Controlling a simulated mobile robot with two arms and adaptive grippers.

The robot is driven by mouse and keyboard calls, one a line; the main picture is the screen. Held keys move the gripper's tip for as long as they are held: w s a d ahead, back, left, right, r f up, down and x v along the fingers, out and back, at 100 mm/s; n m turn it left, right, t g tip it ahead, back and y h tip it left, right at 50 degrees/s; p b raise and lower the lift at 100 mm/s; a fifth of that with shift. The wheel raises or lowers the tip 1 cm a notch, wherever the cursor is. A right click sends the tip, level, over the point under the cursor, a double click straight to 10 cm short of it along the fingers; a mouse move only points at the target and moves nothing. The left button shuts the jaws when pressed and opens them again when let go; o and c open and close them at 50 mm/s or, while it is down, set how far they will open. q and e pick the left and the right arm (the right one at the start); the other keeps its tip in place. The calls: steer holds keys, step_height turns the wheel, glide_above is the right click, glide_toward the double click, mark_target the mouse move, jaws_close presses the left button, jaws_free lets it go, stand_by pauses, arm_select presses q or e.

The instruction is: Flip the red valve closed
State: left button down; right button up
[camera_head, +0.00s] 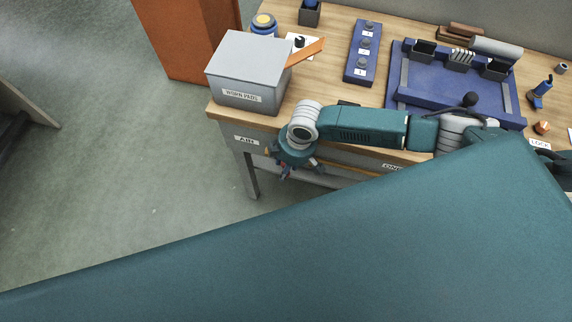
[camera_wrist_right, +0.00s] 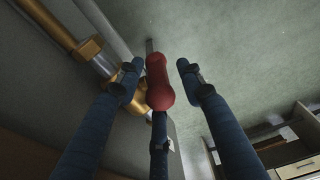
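The red valve handle (camera_wrist_right: 159,84) shows in the right wrist view, in the middle of my right gripper's spread fingers. It joins a grey stem at its far end. In the right wrist view my right gripper (camera_wrist_right: 157,72) is open, with visible gaps between the handle and the two side fingers; the third finger is below the handle. In the head view my right gripper (camera_head: 288,170) hangs by the bench's front left corner, by the AIR label (camera_head: 247,140). The valve is hidden there. My left gripper is not in view.
Brass pipe fittings (camera_wrist_right: 90,52) lie left of the handle. The wooden bench (camera_head: 335,75) carries a grey WORN PADS box (camera_head: 247,68), a blue three-knob block (camera_head: 362,52) and a blue fixture (camera_head: 440,82). An orange cabinet (camera_head: 190,40) stands behind.

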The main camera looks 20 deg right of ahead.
steer(key=shift+r, duration=0.3)
step_height(320, 180, up, 11)
steer(key=s+d, duration=0.1)
steer(key=shift+d+r, duration=0.15)
steer(key=shift+d, duration=0.25)
steer(key=shift+s, duration=0.1)
